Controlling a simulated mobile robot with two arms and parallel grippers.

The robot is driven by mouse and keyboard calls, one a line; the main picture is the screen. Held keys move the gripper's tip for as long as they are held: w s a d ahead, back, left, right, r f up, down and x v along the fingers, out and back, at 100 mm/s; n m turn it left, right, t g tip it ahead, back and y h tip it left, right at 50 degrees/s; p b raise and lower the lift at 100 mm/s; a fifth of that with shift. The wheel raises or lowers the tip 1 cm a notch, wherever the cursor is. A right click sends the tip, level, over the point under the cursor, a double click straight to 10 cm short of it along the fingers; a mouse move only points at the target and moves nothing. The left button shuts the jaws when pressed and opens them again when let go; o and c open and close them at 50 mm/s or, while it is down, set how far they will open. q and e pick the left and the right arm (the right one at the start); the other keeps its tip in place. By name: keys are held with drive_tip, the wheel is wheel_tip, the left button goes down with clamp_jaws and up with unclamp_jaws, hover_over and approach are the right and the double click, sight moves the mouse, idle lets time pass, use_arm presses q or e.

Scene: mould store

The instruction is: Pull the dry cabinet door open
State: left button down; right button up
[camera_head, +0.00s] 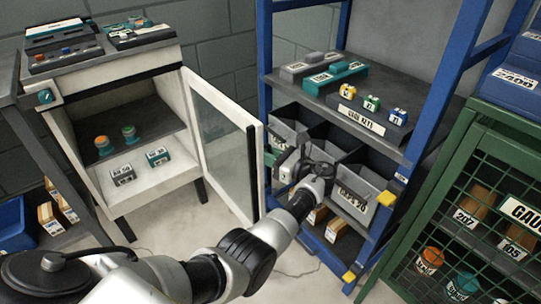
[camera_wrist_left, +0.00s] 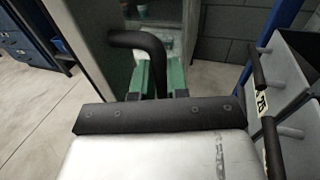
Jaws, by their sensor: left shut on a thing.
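The dry cabinet (camera_head: 77,133) is a white box at the left in the head view. Its glazed door (camera_head: 222,140) stands wide open, swung out to the right on its hinge side. My left gripper (camera_head: 277,163) is at the outer face of the door's free edge. In the left wrist view its green fingers (camera_wrist_left: 154,78) are closed around the black, bent door handle (camera_wrist_left: 137,40). The handle is mostly hidden in the head view. My right gripper is in neither view.
A blue rack (camera_head: 266,60) with grey bins (camera_head: 355,185) stands close right of my left gripper. A green mesh cage (camera_head: 455,170) is at the far right. Jars and small boxes sit inside the cabinet. Instruments (camera_head: 97,54) stand on top of it.

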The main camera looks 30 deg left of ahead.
use_arm(q)
drive_tip(key=shift+a, duration=0.1)
drive_tip(key=c, duration=1.2)
unclamp_jaws()
drive_tip(key=shift+a, duration=0.1)
drive_tip(key=shift+o, duration=0.2)
drive_tip(key=d, duration=1.1)
drive_tip(key=shift+s, duration=0.35)
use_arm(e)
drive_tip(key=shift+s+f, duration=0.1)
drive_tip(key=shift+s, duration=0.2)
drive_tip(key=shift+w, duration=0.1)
